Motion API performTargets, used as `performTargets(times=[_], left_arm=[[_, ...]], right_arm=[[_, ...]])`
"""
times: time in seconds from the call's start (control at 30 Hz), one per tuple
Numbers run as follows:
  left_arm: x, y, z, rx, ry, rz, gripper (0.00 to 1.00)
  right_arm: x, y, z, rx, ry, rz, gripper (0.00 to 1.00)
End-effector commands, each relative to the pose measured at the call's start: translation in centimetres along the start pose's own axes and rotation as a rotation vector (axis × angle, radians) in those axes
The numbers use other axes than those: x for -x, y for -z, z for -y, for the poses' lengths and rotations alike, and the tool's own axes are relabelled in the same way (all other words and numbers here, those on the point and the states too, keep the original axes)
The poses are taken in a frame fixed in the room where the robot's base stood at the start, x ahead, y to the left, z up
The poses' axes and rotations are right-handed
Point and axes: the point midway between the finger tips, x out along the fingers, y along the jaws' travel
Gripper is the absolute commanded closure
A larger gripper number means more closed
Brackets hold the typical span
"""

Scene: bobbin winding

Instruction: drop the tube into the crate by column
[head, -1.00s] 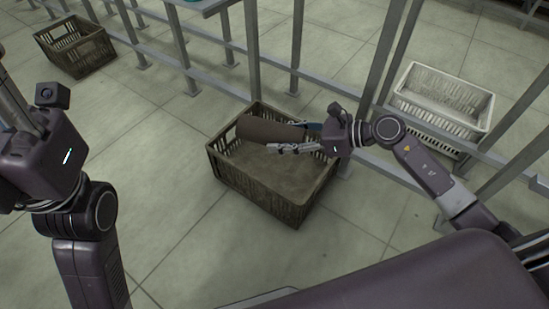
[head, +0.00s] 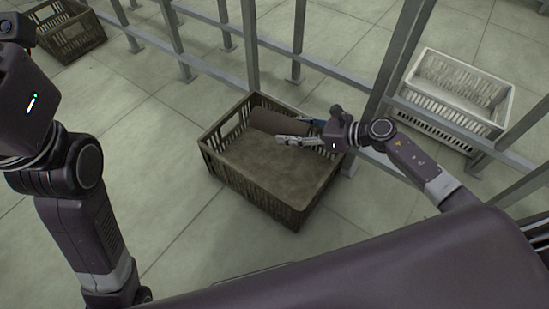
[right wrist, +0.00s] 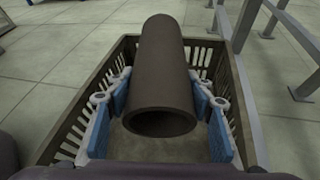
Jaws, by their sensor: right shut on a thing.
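The dark brown tube (head: 276,116) is held level inside the upper back part of the brown slatted crate (head: 232,187), which stands on the floor by a grey steel column. My right gripper (head: 300,136) reaches in from the right and is shut on the tube. In the right wrist view the tube (right wrist: 163,75) points away between the blue finger pads, with its hollow near end facing me. The crate walls (right wrist: 225,90) rise on both sides of it. Whether the tube touches the crate floor cannot be told. My left arm shows at the left; its fingers are out of view.
A white crate (head: 455,135) stands behind the metal frame (head: 340,74) at the right. Another brown crate (head: 78,45) stands at the far upper left. Steel posts and rails run close behind the crate. The tiled floor in front is clear.

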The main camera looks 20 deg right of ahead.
Motion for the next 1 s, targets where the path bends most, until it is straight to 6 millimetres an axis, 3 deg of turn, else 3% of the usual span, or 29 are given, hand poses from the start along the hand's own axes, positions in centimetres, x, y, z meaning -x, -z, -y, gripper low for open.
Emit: performTargets(times=[0.43,0.47,0.63,1.0], left_arm=[[-0.35,0.44,-0.16,-0.002,-0.007,-0.018,0.6],[-0.35,0.44,-0.16,-0.002,-0.007,-0.018,0.6],[-0.35,0.46,-0.17,-0.002,-0.007,-0.018,0.6],[-0.31,0.35,-0.11,-0.002,-0.005,-0.015,0.6]], right_arm=[[-0.45,0.85,-0.35,0.0,-0.001,0.002,0.77],[-0.44,0.85,-0.35,0.0,-0.001,0.002,0.5],[-0.44,0.86,-0.35,0.0,-0.001,0.001,0.31],[0.21,0.99,-0.28,0.0,0.0,-0.001,0.31]])
